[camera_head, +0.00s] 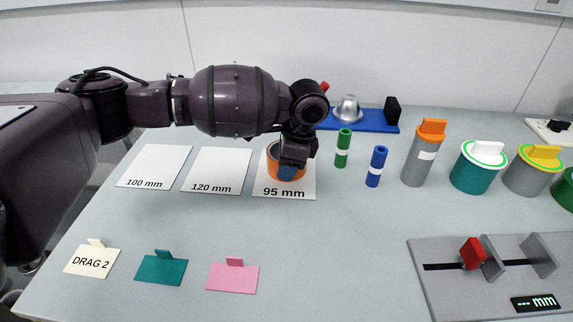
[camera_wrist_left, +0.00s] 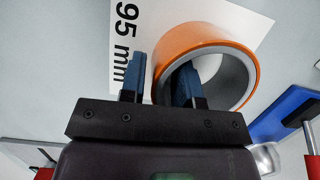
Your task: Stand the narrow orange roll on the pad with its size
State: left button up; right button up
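The orange roll (camera_head: 272,165), a short ring with a grey inside, is at the pad marked 95 mm (camera_head: 305,191). It looks upright on that pad, but my gripper covers part of it. The wrist view shows the roll (camera_wrist_left: 205,38) at the edge of the pad's print (camera_wrist_left: 178,14). My left gripper (camera_head: 287,172) is over it, with one blue finger outside the wall and one inside the hole in the wrist view (camera_wrist_left: 160,80). Whether both fingers press on the wall is unclear. My right gripper is not in view.
Pads marked 100 mm (camera_head: 158,163) and 120 mm (camera_head: 220,167) lie empty to the left. Green (camera_head: 343,148) and blue (camera_head: 376,167) cylinders and a tall grey one (camera_head: 418,162) stand right. A measuring slide (camera_head: 450,285) is front right; cards lie front left.

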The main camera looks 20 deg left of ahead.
pick_arm(q)
jog(key=shift+o, duration=0.9)
jog(key=shift+r, duration=0.1)
jog(key=p+v, duration=0.3)
jog(key=v, duration=0.8)
jog(key=shift+s, duration=0.1)
jog(key=shift+d+r, duration=0.1)
jog(key=shift+r, duration=0.4)
